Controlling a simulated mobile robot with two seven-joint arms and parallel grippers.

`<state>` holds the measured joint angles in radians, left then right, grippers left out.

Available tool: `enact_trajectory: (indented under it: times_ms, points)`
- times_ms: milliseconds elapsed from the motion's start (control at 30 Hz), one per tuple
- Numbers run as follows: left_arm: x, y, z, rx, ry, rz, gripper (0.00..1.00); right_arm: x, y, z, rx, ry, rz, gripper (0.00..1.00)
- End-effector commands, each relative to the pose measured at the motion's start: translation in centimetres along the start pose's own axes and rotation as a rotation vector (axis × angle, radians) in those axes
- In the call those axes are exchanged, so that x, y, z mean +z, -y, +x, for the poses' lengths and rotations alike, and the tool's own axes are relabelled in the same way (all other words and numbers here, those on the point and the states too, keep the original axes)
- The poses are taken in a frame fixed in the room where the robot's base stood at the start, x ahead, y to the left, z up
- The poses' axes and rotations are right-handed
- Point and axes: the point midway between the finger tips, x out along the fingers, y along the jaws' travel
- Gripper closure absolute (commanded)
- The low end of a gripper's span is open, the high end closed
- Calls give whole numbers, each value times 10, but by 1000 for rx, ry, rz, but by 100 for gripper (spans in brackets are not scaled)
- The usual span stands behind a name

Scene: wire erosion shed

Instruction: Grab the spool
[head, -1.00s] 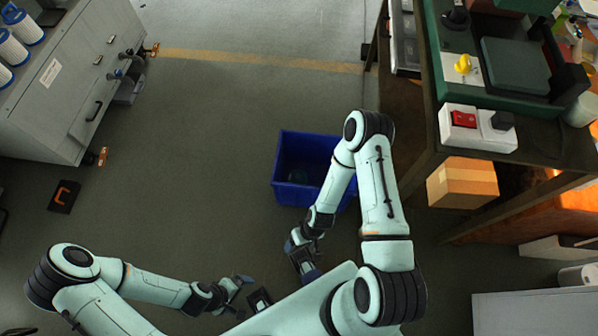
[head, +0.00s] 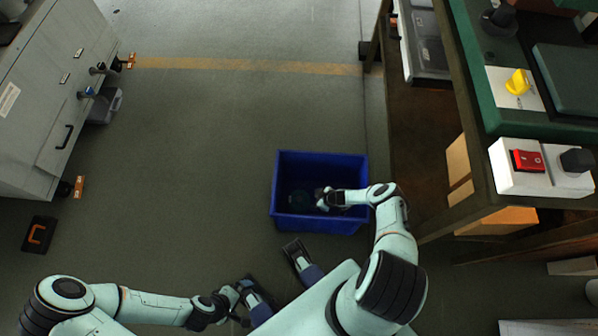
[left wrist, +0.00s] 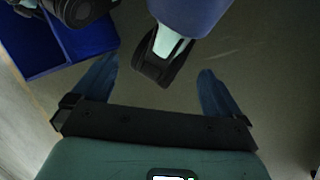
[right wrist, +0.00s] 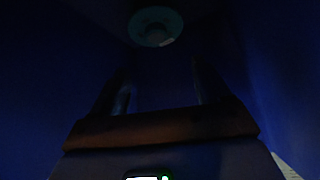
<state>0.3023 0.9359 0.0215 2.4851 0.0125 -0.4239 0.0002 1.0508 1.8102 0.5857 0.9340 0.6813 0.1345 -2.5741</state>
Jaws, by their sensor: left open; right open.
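A round, dark teal spool (right wrist: 155,27) lies inside the blue bin, ahead of my right gripper in the right wrist view. In the head view the spool (head: 299,199) shows only as a dark round shape on the bin floor. My right gripper (head: 322,200) is down inside the bin, just right of the spool. In the right wrist view its fingers (right wrist: 160,80) are apart with nothing between them, and the spool is beyond the tips. My left gripper (head: 236,294) is open and empty, low near my base; its spread fingers show in the left wrist view (left wrist: 155,72).
The blue bin (head: 320,158) stands on the floor; its walls surround my right gripper closely. A workbench (head: 470,120) with a red switch box (head: 527,160) stands to the right. A grey cabinet (head: 50,100) stands at the left.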

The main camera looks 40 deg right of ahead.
Motion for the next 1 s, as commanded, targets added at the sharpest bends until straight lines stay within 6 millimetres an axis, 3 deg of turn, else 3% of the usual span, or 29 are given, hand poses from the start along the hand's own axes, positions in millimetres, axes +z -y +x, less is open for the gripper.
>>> enact_trajectory:
  times_ms: [133,300,500,767,1000]
  points:
    - [-13,4,20,4,-31,1,0,3,2,31,-2,2,-7,24]
    - [-46,12,38,1,-118,-6,0,2,1,57,-3,1,-6,24]
    - [-74,18,49,-3,-193,-13,0,1,0,73,-2,2,-6,24]
    - [-90,21,54,-5,-234,-16,0,0,-1,81,-2,1,-6,24]
    - [-135,34,74,-14,-347,-26,0,1,-6,108,-3,2,-6,24]
